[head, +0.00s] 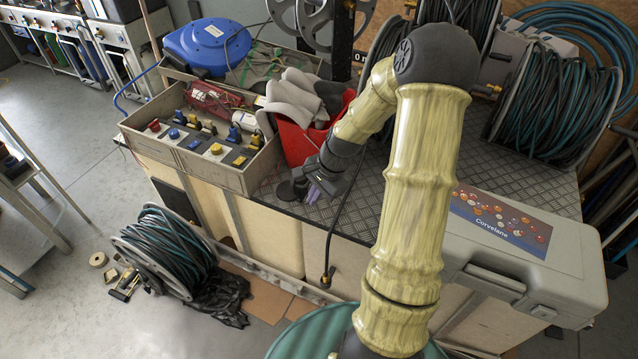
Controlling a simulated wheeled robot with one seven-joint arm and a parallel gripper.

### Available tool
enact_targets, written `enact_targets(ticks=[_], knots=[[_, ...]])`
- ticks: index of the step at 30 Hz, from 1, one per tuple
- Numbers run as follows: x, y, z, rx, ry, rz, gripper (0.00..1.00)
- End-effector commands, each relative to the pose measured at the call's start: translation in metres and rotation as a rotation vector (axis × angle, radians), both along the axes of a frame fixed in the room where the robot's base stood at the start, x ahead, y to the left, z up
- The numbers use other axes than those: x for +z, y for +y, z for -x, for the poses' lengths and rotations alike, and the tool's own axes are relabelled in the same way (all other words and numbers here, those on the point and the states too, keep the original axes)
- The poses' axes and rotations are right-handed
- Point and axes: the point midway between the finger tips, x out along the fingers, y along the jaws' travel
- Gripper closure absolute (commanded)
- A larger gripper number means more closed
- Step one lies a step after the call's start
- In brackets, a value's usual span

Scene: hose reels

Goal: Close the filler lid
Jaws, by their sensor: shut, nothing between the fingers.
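A small dark round fitting (288,190) sits on the near left edge of the dark tread-plate bench top, just left of my gripper. It may be the filler with its lid, but it is too small and dark to tell whether the lid stands open or lies flat. My gripper (314,192) is low over the bench edge beside this fitting, with purplish fingertips pointing down. The fingers are shut and hold nothing. I cannot tell whether they touch the fitting.
A red bin (297,143) with grey gloves stands just behind my gripper. A socket box (198,150) is to the left. A grey case (520,255) lies at the right, and a hose reel (552,108) stands behind it. A black hose hangs over the bench front.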

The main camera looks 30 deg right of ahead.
Motion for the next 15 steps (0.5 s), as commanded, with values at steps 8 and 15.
enact_targets(ticks=[8,15], knots=[[-0.044,-0.078,-0.038,-0.595,0.039,-0.345,1.00],[-0.054,-0.145,-0.052,-0.975,0.048,-0.609,1.00]])
